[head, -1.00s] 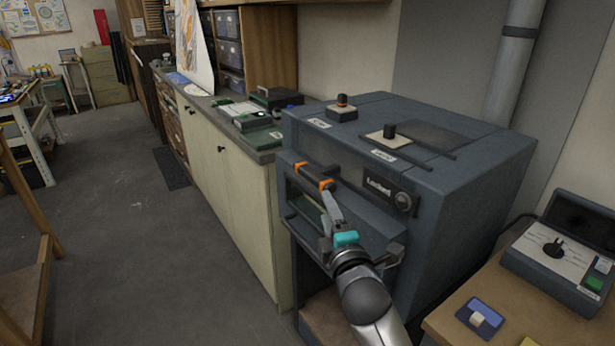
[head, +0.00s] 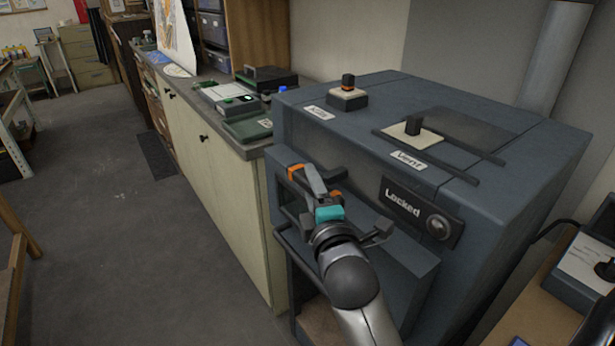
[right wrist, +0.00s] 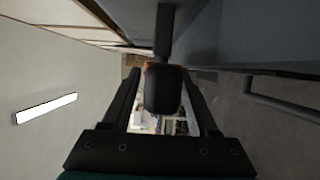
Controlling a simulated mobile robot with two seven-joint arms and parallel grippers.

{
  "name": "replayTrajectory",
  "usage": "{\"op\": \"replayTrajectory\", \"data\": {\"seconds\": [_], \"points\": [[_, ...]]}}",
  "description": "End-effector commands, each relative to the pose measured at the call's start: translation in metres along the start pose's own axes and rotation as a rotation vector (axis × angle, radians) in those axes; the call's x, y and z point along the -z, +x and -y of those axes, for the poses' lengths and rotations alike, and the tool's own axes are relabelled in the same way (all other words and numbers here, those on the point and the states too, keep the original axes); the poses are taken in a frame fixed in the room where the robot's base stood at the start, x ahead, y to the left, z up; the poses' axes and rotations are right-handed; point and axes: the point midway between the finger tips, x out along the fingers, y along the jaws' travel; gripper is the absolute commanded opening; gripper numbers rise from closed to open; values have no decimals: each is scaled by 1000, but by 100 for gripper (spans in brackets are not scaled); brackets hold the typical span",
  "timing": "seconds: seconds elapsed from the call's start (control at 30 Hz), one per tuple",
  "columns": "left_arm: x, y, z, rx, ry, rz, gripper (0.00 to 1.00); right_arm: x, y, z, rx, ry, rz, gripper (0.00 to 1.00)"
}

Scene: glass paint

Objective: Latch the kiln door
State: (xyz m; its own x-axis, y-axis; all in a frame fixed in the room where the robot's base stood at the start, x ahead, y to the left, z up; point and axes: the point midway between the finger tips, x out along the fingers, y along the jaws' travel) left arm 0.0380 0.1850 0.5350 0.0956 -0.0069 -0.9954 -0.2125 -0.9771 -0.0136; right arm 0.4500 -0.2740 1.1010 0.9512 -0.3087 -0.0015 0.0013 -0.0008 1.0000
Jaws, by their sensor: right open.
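The kiln (head: 500,165) is a large dark blue-grey box at the right of the head view. Its front carries a "Locked" plate (head: 408,205) with a round knob (head: 438,228). A dark latch handle with orange bands (head: 296,172) is on the front, left of the plate. My right gripper (head: 318,181) is at this handle, with its fingers open and partly covering it. In the right wrist view, a dark rounded bar (right wrist: 163,90) with orange at its edge shows between the two open fingers; whether they touch it I cannot tell. My left gripper is out of view.
The kiln's top has a kiln switch (head: 347,95) and a vent slider (head: 413,126). A cream cabinet (head: 215,190) with a cluttered counter adjoins on the left. A wooden table (head: 525,320) with a control box (head: 585,270) stands at the right. The floor at left is open.

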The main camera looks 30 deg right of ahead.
Motion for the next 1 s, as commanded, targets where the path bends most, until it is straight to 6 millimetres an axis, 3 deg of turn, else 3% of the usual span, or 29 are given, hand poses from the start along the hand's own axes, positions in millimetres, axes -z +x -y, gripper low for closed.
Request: {"op": "replayTrajectory", "data": {"seconds": [0.4, 0.93, 1.0], "points": [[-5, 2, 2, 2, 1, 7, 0, 1, -2, 0, 0, 0, 1, 60], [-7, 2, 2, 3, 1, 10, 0, 0, -2, 0, 0, 0, 1, 2], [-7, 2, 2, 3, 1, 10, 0, 0, -2, 0, 0, 0, 1, 0]]}}
